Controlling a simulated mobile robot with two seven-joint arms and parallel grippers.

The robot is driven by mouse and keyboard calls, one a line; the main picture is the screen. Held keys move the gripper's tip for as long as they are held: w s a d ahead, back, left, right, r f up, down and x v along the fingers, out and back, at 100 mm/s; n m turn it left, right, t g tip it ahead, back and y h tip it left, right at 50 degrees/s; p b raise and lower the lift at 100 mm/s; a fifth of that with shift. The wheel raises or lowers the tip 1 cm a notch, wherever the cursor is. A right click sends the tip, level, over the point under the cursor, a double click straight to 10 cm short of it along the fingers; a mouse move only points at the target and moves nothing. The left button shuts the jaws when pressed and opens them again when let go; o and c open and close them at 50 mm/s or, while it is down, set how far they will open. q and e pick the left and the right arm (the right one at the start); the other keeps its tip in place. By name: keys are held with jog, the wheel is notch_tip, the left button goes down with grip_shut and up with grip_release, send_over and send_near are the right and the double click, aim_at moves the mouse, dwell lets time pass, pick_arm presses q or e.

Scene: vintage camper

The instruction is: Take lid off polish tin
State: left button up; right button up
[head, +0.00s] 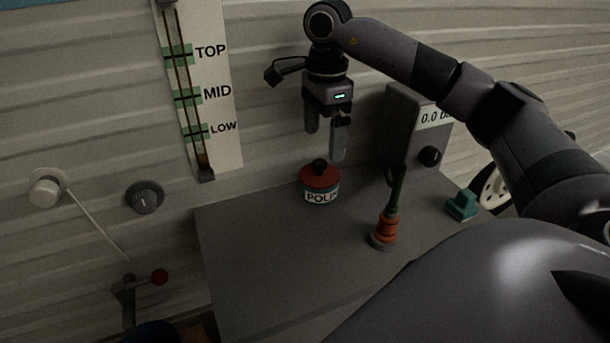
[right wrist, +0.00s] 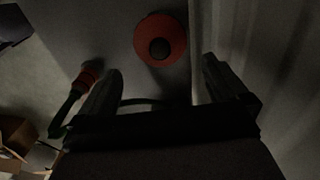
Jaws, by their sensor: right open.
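The polish tin (head: 320,196) stands upright on a grey worktop by the corrugated wall. Its red lid (head: 313,176) with a dark round knob (head: 319,165) is on top of it. In the right wrist view the red lid (right wrist: 148,30) and its knob (right wrist: 159,48) show from above, ahead of the fingers. My right gripper (head: 326,143) is open and empty, pointing down above the tin, slightly to the right of the knob and apart from it. In the wrist view its fingers (right wrist: 160,82) are spread wide. My left gripper is not in view.
A green-handled tool with an orange collar (head: 385,228) stands on the worktop (head: 270,255) right of the tin. A gauge box (head: 401,115) and a green block (head: 462,205) are further right. A level scale (head: 205,100) and knobs are on the wall. The worktop's left front is clear.

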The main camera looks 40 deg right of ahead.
jog(key=f+b, duration=0.1)
jog(key=f, duration=0.2)
jog(key=f+b, duration=0.1)
jog(key=f, duration=0.3)
jog(key=shift+w+a, duration=0.1)
jog(key=shift+a, duration=0.1)
jog(key=c, duration=0.8)
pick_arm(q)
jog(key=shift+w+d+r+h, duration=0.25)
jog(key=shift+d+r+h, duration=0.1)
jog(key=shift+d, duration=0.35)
pick_arm(e)
jog(key=shift+r, duration=0.1)
jog(key=shift+r, duration=0.55)
notch_tip(320, 180, up, 11)
jog(key=p, duration=0.4)
pick_arm(q)
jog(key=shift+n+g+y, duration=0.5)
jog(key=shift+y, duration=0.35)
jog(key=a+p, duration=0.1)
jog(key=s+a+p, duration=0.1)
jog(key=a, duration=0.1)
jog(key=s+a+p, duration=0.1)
jog(key=p, duration=0.1)
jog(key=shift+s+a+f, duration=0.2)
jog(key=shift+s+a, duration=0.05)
pick_arm(e)
notch_tip(320, 180, up, 8)
send_over(320, 162)
